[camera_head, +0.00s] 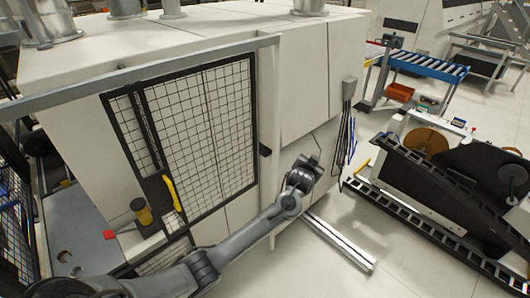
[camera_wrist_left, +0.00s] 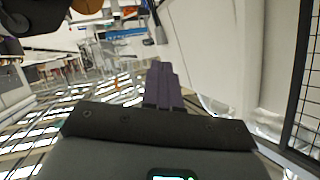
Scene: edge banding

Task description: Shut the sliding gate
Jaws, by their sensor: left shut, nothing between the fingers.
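The sliding gate (camera_head: 207,128) is a black-framed wire mesh panel hanging under a long grey overhead rail (camera_head: 110,84), in front of the white machine. A yellow handle (camera_head: 173,193) is on a dark plate near its left edge. Left of the gate is an open gap with a work surface visible inside. My left gripper (camera_head: 308,165) is beyond the gate's right edge, near the machine's white side and apart from the handle. In the left wrist view its fingers (camera_wrist_left: 163,84) are together and empty, with gate mesh at the right edge. My right gripper is not in view.
A grey-blue work surface (camera_head: 88,236) lies inside the gap, with a red item (camera_head: 109,234) nearby. Another dark mesh fence (camera_head: 14,215) stands at far left. A metal floor rail (camera_head: 340,242) lies below my gripper.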

